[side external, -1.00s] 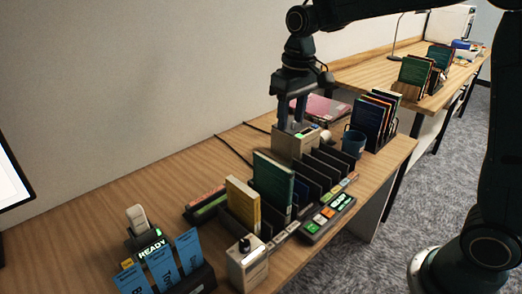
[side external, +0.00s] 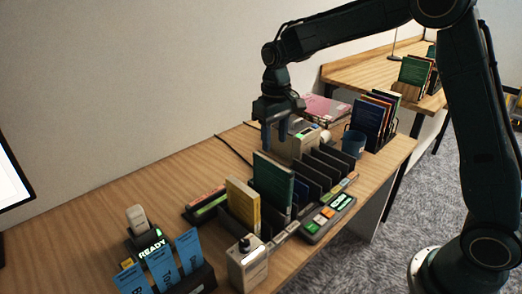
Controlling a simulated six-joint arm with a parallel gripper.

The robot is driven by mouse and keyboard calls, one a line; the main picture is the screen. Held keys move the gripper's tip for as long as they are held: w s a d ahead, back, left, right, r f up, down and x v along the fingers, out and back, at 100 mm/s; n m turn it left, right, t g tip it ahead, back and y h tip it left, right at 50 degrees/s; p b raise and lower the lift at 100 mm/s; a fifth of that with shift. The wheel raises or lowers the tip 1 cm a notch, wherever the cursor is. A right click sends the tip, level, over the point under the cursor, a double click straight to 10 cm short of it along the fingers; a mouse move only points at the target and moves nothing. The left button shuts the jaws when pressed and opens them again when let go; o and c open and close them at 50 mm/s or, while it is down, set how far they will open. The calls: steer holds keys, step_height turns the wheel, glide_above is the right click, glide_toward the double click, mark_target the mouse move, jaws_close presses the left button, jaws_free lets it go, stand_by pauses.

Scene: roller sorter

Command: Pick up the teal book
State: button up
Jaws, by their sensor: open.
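The teal book (side external: 274,183) stands upright in a slot of the dark sorter rack (side external: 318,178), just right of a yellow book (side external: 243,205). My gripper (side external: 275,138) points down with its two fingers apart and nothing between them. It is above the teal book's top edge in the picture, close to it. Whether the fingers are over the book or behind it I cannot tell. The lower part of the teal book is hidden by the rack.
A beige device (side external: 293,147) stands behind the rack, near my fingers. A blue mug (side external: 354,143) and a holder of several books (side external: 372,118) are to the right. A button panel (side external: 328,219) and a small beige box (side external: 248,265) are in front. The desk's left back is clear.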

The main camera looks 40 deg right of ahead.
mark_target(273, 161)
steer(key=shift+f, duration=2.6)
steer(key=shift+w+d+f, duration=0.1)
steer(key=shift+f, duration=1.2)
steer(key=shift+w+f, duration=0.1)
steer(key=shift+f, duration=1.2)
jaws_close()
